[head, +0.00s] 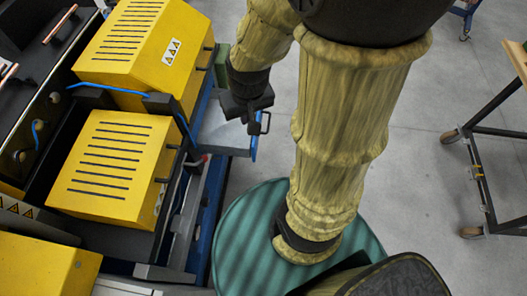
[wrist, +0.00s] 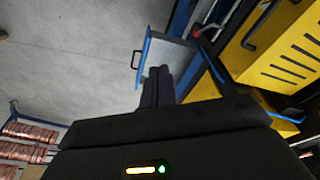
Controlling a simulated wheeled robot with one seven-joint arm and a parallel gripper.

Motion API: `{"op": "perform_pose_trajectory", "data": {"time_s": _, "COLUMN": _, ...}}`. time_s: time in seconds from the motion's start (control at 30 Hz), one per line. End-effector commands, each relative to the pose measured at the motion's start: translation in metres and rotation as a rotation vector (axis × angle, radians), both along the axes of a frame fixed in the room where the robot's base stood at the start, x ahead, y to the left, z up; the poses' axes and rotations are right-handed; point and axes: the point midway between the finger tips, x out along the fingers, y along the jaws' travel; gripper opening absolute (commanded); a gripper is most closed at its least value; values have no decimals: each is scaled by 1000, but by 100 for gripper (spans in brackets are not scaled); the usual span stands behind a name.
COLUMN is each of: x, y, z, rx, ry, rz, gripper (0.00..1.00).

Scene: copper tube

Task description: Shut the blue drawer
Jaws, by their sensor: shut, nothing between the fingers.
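The blue drawer (head: 226,138) stands pulled out from the side of the yellow machine. Its inside is grey, and its front panel has a blue edge and a dark handle. In the wrist view the open drawer (wrist: 172,52) is beyond my fingertips, with its handle at the left. My gripper (head: 252,124) is at the drawer's front end, close to the handle. In the wrist view my gripper (wrist: 158,72) shows its fingers together and empty, overlapping the drawer's front edge. I cannot tell whether they touch it. Part of the drawer is hidden behind my gripper.
Yellow machine housings (head: 110,165) with black slots and a blue frame line the left. A wheeled table or cart (head: 485,180) stands at the right. Copper-coloured stacks (wrist: 28,132) show at the wrist view's lower left.

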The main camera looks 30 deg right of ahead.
Motion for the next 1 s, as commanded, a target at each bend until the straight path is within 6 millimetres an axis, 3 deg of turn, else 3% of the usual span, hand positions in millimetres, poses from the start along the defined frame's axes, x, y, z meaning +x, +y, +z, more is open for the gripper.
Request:
{"op": "perform_pose_trajectory", "data": {"time_s": 0.03, "x": 1, "y": -6, "z": -21, "rx": 12, "ry": 34, "rz": -41, "gripper": 0}}
{"op": "perform_pose_trajectory", "data": {"time_s": 0.47, "x": 9, "y": -60, "z": -201, "rx": 333, "ry": 456, "rz": -648, "gripper": 0}}
{"op": "perform_pose_trajectory", "data": {"time_s": 0.77, "x": 20, "y": -95, "z": -314, "rx": 735, "ry": 714, "rz": -1045, "gripper": 0}}
{"op": "perform_pose_trajectory", "data": {"time_s": 1.0, "x": 33, "y": -138, "z": -391, "rx": 1169, "ry": 854, "rz": -1297, "gripper": 0}}
